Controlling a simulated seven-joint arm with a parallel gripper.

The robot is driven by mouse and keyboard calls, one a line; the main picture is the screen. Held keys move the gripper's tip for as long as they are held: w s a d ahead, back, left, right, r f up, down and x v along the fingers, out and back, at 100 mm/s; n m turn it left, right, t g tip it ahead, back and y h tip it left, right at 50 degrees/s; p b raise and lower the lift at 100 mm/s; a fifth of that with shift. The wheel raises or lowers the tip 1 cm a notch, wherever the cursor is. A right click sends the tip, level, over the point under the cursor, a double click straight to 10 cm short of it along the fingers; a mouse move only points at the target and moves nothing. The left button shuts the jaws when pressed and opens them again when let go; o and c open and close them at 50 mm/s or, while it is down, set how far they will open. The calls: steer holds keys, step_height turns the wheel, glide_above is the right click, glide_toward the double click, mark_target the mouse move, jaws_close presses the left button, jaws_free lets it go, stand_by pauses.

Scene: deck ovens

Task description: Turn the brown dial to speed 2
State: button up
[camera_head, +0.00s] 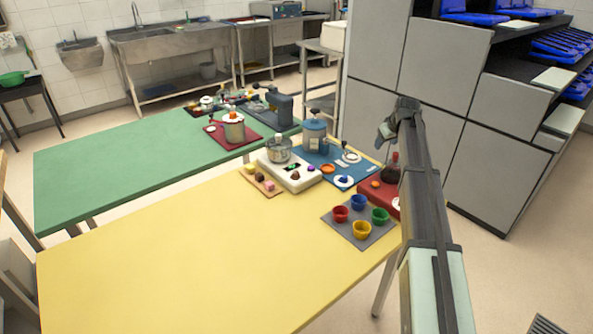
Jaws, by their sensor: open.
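My arm reaches in from the lower right, and my gripper (385,134) is at its far end, above the tables and in front of the grey cabinets. It is open and apart from everything on the tables; no held object shows. A white appliance (304,181) with a steel bowl (279,150) stands near the far edge of the yellow table. It has a small dark display and small coloured controls on its face.
A wooden board (254,177) with small blocks is left of the appliance. A blue mat (318,157) with a grey-blue pot (314,138) is behind it. A grey mat (345,227) carries several coloured cups. A red tray (385,199) sits beside my arm. The yellow table's left is clear.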

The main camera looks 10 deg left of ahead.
steer(key=s+a+r+n+g, duration=0.1)
steer(key=s+a+r+g, duration=0.1)
steer(key=a, duration=0.7)
steer(key=s+a+r+n+g, duration=0.1)
steer(key=s+a, duration=0.1)
steer(key=a, duration=0.8)
step_height(320, 180, up, 2)
steer(key=r+n+g+h, duration=0.1)
steer(key=n+g, duration=0.1)
steer(key=g, duration=0.1)
glide_above(296, 172)
step_height(296, 172, down, 13)
steer(key=shift+s+f, duration=0.15)
steer(key=c, duration=1)
